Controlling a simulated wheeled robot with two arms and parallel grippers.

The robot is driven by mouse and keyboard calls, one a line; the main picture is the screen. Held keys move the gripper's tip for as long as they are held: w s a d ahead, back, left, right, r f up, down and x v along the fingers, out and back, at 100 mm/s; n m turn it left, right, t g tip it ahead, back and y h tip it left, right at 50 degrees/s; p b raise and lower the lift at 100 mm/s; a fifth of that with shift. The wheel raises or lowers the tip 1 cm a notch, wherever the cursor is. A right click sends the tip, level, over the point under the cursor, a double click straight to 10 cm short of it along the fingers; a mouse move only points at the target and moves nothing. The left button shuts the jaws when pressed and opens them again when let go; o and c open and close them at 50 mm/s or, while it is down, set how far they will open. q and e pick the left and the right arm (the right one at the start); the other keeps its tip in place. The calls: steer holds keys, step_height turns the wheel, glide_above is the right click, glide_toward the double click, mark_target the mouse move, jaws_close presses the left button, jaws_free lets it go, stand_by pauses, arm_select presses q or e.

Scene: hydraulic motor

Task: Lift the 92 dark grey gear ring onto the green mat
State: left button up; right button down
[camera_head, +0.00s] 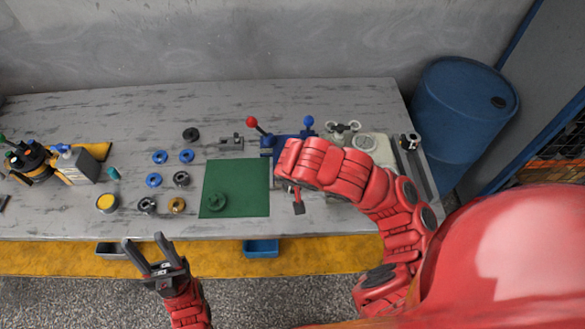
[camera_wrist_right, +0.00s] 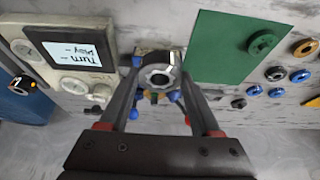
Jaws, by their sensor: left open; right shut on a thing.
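The green mat (camera_head: 238,178) lies near the middle of the bench's front side, with a dark green ring (camera_head: 217,201) on it. My right gripper (camera_wrist_right: 160,80) is shut on a dark grey ring (camera_wrist_right: 158,68) with a notched bore, seen in the right wrist view; no number is legible. In that view the ring is off the mat (camera_wrist_right: 215,50), to its left. In the head view my right forearm mostly hides that gripper and the ring, to the right of the mat. My left gripper (camera_head: 144,242) is open and empty in front of the bench.
Blue rings (camera_head: 160,157), grey rings (camera_head: 181,179), a black ring (camera_head: 191,134) and a brass ring (camera_head: 177,205) lie left of the mat. A blue fixture with knobbed levers (camera_head: 290,146) stands just right of it. Most of the mat is clear.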

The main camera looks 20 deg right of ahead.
steer(key=shift+s, duration=0.4)
steer(key=shift+r+p, duration=0.75)
steer(key=shift+r, duration=0.05)
